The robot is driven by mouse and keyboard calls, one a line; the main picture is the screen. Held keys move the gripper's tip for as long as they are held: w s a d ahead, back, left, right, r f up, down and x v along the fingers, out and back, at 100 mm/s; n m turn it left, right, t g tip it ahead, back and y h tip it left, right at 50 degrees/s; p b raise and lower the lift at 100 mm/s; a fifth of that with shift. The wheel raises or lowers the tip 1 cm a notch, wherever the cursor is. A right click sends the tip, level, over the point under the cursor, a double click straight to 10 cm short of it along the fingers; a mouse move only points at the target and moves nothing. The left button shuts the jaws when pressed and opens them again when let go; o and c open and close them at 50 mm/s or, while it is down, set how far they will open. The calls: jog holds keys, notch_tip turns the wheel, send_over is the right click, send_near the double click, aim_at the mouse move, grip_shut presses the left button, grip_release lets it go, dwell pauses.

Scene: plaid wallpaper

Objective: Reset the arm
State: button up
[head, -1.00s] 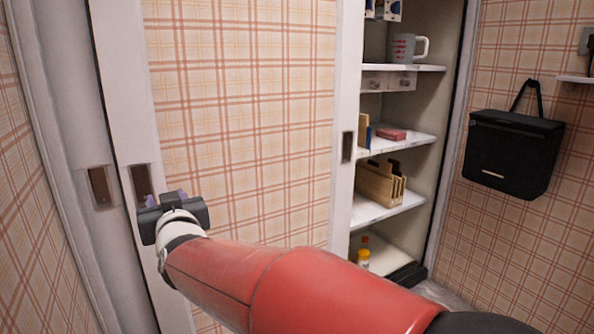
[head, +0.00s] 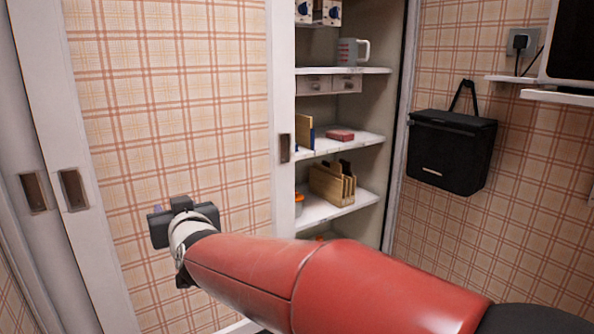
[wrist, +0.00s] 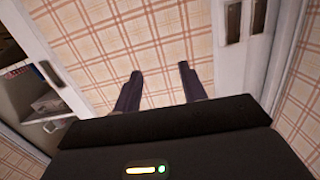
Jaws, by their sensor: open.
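My gripper (head: 160,212) is at the end of my red arm, in front of the plaid sliding door (head: 180,110) in the head view. In the wrist view, the two dark fingers of my gripper (wrist: 158,82) stand apart, with nothing between them. The plaid door panel (wrist: 120,40) shows beyond the fingertips. They look clear of the door, though the exact gap is hard to tell. Part of the gripper is hidden behind its own body in the head view.
Right of the door, an open cupboard has white shelves (head: 340,208) with a mug (head: 350,52), a red box (head: 340,135) and a wooden rack (head: 332,184). A black bag (head: 450,150) hangs on the right wall. Recessed handles (head: 73,190) sit at the door's left edge.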

jog(key=s+d+f+m+g+h+p, duration=0.15)
jog(key=s+d, duration=0.25)
jog(key=d, duration=0.6)
jog(key=s+d+f+m+g+h+p, duration=0.1)
jog(key=s+d+f+g+h, duration=0.15)
jog(key=d, duration=0.65)
jog(key=s+d+f+m+g+h+p, duration=0.1)
jog(key=s+d, duration=0.3)
jog(key=d, duration=0.6)
jog(key=s+d+f+m+g+h+p, duration=0.1)
jog(key=s+d+f+h, duration=0.1)
jog(key=s+d, duration=0.2)
jog(key=s+d+f+m+g+h, duration=0.2)
jog(key=s+d, duration=0.3)
jog(key=s, duration=0.4)
jog(key=shift+s+d+f+p, duration=0.25)
jog(key=shift+f+p, duration=0.1)
jog(key=shift+f, duration=0.4)
